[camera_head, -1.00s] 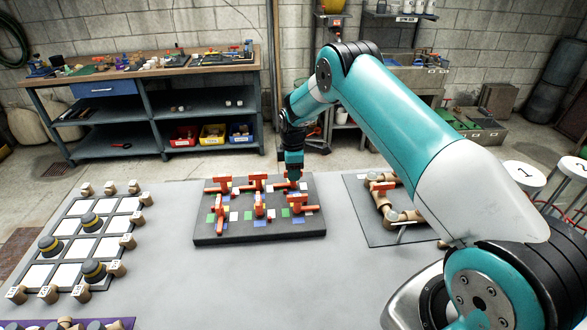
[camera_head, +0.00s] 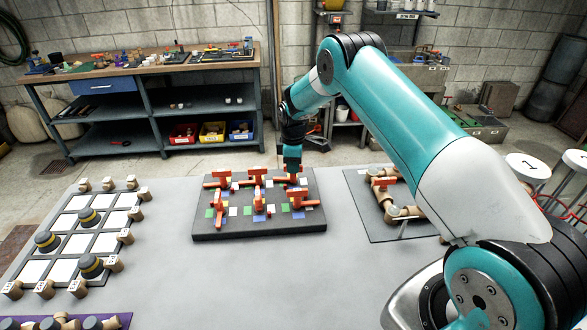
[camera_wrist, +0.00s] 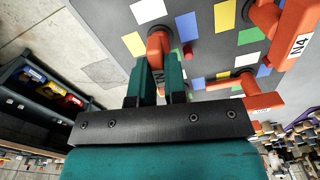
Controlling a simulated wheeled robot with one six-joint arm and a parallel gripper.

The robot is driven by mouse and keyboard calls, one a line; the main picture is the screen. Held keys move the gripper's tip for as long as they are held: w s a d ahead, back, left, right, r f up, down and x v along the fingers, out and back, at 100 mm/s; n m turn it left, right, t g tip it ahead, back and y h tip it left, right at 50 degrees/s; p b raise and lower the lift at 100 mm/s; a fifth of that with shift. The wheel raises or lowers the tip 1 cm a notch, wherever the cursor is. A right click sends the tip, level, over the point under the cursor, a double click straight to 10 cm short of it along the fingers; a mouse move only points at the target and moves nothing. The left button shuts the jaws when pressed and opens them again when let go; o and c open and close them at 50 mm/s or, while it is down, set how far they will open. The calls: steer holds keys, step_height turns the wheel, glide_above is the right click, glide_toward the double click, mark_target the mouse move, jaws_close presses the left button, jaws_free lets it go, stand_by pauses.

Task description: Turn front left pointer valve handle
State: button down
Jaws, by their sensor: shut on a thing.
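The dark valve board (camera_head: 240,234) lies on the grey table with several orange valves in two rows. The orange valve at the board's front left (camera_head: 218,205) stands apart from my gripper in the head view. My gripper (camera_head: 292,166) points down at the orange back right valve (camera_head: 292,181). In the wrist view, my gripper's two teal fingers (camera_wrist: 160,66) are shut on an orange handle (camera_wrist: 159,42). Its label is partly hidden between the fingers. A valve handle marked N4 (camera_wrist: 298,45) and another orange valve (camera_wrist: 248,84) are to the right, apart from the fingers.
Coloured squares surround the valves. A white-squared panel (camera_head: 46,268) with dark knobs is on the left. A plate (camera_head: 375,228) with brown pipe fittings is on the right. A workbench (camera_head: 160,68) stands behind. The table in front of the board is clear.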

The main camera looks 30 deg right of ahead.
steer(key=m+b, duration=0.2)
steer(key=m, duration=0.1)
steer(key=shift+f+m+b, duration=0.2)
steer(key=shift+m+b, duration=0.1)
steer(key=shift+b, duration=0.05)
steer(key=m+b, duration=0.2)
steer(key=m, duration=0.2)
steer(key=shift+m, duration=0.3)
steer(key=m+b, duration=0.1)
steer(key=m, duration=0.2)
steer(key=shift+r+m, duration=0.1)
steer(key=shift+m, duration=0.2)
steer(key=shift+r+m+b, duration=0.1)
steer(key=shift+m+b, duration=0.5)
steer(key=shift+m, duration=1.4)
steer(key=c, duration=1.2)
jaws_free()
steer(key=shift+o, duration=0.2)
